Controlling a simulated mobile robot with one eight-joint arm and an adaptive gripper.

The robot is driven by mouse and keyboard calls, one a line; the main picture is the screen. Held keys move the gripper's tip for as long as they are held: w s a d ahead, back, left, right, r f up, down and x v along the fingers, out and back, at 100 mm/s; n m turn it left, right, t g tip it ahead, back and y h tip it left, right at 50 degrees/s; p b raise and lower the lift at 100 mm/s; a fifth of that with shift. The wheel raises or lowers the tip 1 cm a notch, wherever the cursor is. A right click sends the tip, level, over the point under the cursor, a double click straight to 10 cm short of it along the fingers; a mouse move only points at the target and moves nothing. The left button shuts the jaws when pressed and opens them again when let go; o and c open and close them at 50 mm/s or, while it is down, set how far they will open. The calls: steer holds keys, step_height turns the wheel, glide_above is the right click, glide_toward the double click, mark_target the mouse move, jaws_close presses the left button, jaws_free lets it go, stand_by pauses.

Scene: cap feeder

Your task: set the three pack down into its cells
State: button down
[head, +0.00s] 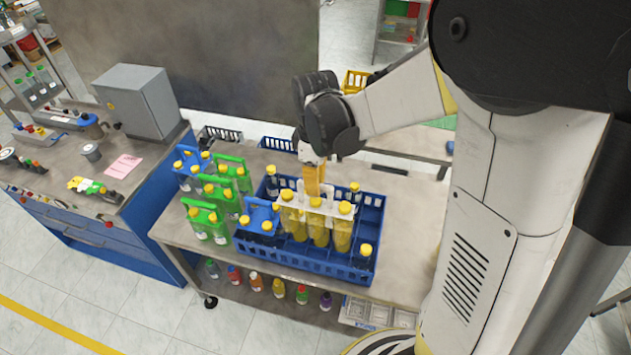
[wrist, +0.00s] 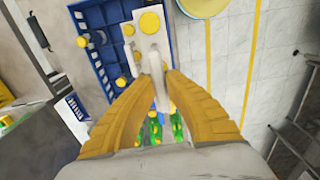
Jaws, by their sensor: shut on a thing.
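The three pack (head: 318,231) has yellow bottles with yellow caps under a white carrier top with a handle. My gripper (head: 313,180) is shut on that handle from above. In the wrist view the yellow fingers (wrist: 160,78) close on the white carrier (wrist: 149,40). The pack hangs roughly upright over the blue crate (head: 300,263). Its lower ends are hidden behind the crate's near side and neighbours, so I cannot tell whether they touch the cell floors. The crate also shows in the wrist view (wrist: 88,62).
A blue-topped pack (head: 260,215) stands in the crate's left part. Single yellow-capped bottles stand at its back left (head: 272,184), back right (head: 355,192) and front right (head: 365,251). Green packs (head: 208,222) stand left of the crate. Cells at the right look empty.

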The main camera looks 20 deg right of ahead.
mark_target(315, 205)
step_height(315, 205, down, 12)
steer(key=b, duration=0.7)
steer(key=shift+r+b, duration=0.15)
steer(key=shift+b, duration=0.2)
steer(key=shift+f+b, duration=2)
steer(key=shift+f, duration=0.3)
steer(key=shift+f+b, duration=0.55)
steer(key=shift+f, duration=0.05)
steer(key=c, duration=1.5)
jaws_free()
steer(key=shift+o, duration=0.2)
steer(key=shift+r, duration=0.1)
step_height(315, 205, up, 12)
